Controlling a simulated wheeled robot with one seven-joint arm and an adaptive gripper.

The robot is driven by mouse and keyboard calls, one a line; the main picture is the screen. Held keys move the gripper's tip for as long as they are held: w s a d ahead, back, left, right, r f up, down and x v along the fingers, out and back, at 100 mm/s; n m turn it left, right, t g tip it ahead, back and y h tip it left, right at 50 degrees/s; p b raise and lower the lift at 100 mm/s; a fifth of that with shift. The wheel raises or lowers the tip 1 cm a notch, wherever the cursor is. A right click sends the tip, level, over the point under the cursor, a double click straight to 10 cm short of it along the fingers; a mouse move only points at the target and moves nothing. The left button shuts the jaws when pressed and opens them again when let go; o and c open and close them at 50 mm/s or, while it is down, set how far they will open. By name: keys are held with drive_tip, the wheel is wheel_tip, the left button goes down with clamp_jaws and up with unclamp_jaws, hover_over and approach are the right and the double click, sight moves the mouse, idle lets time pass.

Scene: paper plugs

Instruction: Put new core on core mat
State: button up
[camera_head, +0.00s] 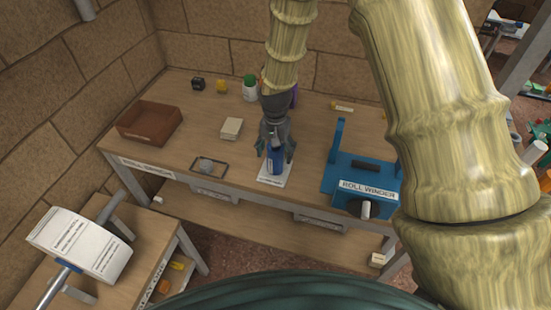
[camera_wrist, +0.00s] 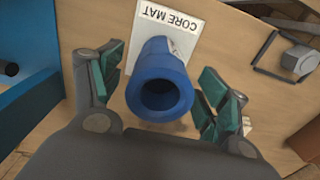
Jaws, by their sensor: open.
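A blue hollow core (camera_head: 275,158) stands upright on the white core mat (camera_head: 272,181) at the front middle of the table. In the wrist view the core (camera_wrist: 160,88) shows its open end towards the camera, and the mat (camera_wrist: 178,14) shows its "CORE MAT" label beyond it. My gripper (camera_head: 275,150) points down over the core. In the wrist view my gripper (camera_wrist: 162,95) is open, with one finger on each side of the core and a visible gap to each. The core's base hides part of the mat.
The blue roll winder (camera_head: 345,183) stands right of the mat. A small dark frame (camera_head: 209,167) with a grey piece lies left of it.

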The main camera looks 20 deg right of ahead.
drive_tip(key=shift+r+b, duration=1.05)
drive_tip(key=shift+r, duration=2.85)
